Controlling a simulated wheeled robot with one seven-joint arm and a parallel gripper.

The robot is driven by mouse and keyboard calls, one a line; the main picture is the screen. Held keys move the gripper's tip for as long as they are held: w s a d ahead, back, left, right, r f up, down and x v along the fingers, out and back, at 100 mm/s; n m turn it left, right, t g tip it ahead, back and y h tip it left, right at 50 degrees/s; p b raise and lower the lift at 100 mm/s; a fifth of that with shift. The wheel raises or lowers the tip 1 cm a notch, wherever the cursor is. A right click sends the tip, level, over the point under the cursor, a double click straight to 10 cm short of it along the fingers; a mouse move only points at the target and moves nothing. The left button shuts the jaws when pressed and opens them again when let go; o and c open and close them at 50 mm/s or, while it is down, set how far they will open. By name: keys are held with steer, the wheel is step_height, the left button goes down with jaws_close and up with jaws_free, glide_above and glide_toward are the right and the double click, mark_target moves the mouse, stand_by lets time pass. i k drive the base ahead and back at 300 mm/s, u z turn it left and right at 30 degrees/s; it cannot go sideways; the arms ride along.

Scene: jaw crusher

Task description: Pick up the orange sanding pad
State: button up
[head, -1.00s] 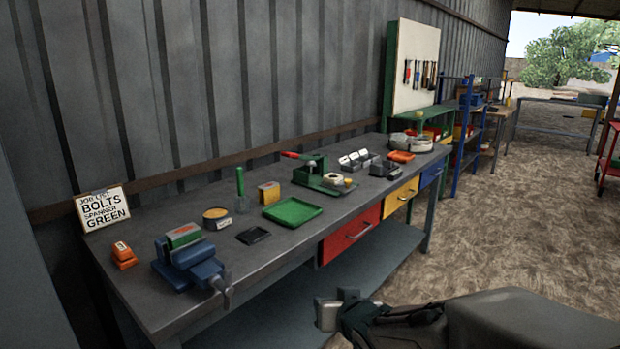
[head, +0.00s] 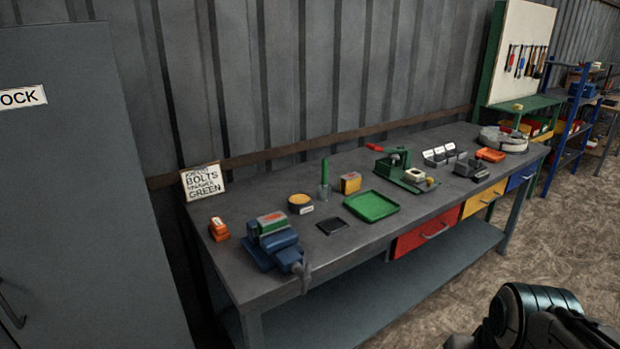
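A small orange block (head: 219,229) with a pale label sits at the left end of the workbench (head: 293,218), between the sign and the blue vise; it may be the sanding pad. A flat orange piece (head: 490,155), perhaps a shallow tray, lies near the bench's right end. I cannot tell for sure which is the pad. Only a dark part of my arm shows at the lower right, in front of the bench and well away from both orange things. My gripper's fingertips are not visible.
A blue vise (head: 275,245) stands at the bench's front left, close to the orange block. A sign (head: 203,182) leans behind. A green tray (head: 371,206), a black pad (head: 332,226) and a round tin (head: 300,203) lie farther right. A grey cabinet (head: 90,200) stands left.

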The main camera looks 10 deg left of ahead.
mark_target(217, 227)
steer(key=u, duration=1.4)
steer(key=k, duration=0.6)
steer(key=u, duration=0.75)
steer(key=i, duration=1.7)
steer(key=z, duration=1.1)
steer(key=i, duration=0.6)
steer(key=z, duration=0.6)
